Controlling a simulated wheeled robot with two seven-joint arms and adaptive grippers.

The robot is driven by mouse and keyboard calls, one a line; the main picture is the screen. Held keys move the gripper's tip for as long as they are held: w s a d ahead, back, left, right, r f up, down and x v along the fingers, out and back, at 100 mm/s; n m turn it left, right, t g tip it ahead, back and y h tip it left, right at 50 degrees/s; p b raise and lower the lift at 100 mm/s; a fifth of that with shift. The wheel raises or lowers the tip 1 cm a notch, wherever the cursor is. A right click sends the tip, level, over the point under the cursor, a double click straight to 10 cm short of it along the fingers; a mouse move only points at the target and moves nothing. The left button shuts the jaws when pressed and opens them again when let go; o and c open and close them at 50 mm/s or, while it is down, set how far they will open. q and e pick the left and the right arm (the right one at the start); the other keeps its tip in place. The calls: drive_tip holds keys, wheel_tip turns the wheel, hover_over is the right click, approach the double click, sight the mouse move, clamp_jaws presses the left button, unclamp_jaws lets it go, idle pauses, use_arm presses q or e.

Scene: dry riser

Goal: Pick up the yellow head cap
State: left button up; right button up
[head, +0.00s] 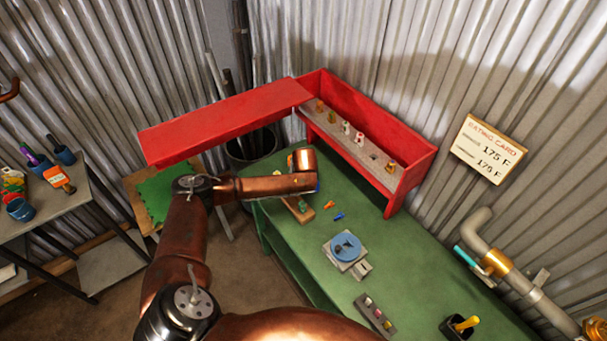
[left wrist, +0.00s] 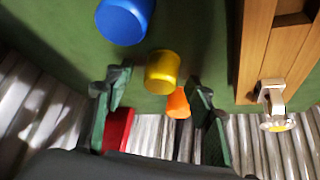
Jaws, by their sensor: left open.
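The yellow head cap (left wrist: 161,72) is a short yellow cylinder on the green bench top (left wrist: 60,24) in the left wrist view. My left gripper (left wrist: 158,82) is open, with one finger on each side of the cap's line and nothing held. A small orange cone-shaped piece (left wrist: 178,103) lies close beside the cap, also between the fingers. A larger blue cylinder (left wrist: 124,18) lies beyond the fingertips. In the head view my copper forearm and wrist hide the gripper, and I cannot clearly make out the cap. My right gripper is not in view.
A wooden block (left wrist: 262,40) with a metal fitting (left wrist: 274,105) stands right of the fingers. The red shelf (head: 412,172) borders the bench behind. A grey fixture with a blue disc (head: 346,247), a small rack (head: 375,315) and a black cup (head: 457,328) stand nearer.

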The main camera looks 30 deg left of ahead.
use_arm(q)
drive_tip(key=shift+w+a+f, duration=0.1)
drive_tip(key=shift+w+f, duration=0.05)
drive_tip(key=shift+f, duration=0.1)
drive_tip(key=shift+c, duration=0.4)
drive_tip(key=c, duration=0.7)
drive_tip(key=shift+r, duration=0.15)
drive_tip(key=shift+c, duration=0.2)
